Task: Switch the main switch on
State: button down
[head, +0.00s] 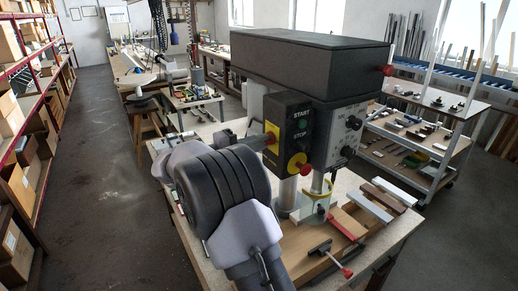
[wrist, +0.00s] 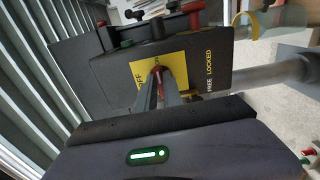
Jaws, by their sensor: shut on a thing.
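The main switch shows in the wrist view as a red handle (wrist: 157,72) on a yellow plate (wrist: 173,70) on the side of a dark control box (wrist: 115,72). "OFF" is printed beside the handle. My gripper (wrist: 158,82) is shut on the red handle, its two fingers on either side of it, hiding much of it. In the head view my gripper (head: 263,143) reaches the yellow plate (head: 272,130) on the left side of the box with START and STOP buttons (head: 301,135). The handle's exact angle is hard to tell.
The box belongs to a drill press (head: 310,60) on a workbench (head: 382,240). A yellow-ringed stop button (head: 296,163) and a red knob (head: 306,169) are close by. Bars and a red-handled clamp (head: 332,258) lie at the front right. A shelf cart (head: 425,135) stands behind.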

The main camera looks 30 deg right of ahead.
dwell(0.4)
jog(key=c, duration=1.5)
grip_release()
jog(key=a, duration=1.1)
jog(key=a+p, duration=0.1)
jog(key=a, duration=0.5)
jog(key=shift+s+a, duration=0.25)
jog(key=shift+s, duration=0.1)
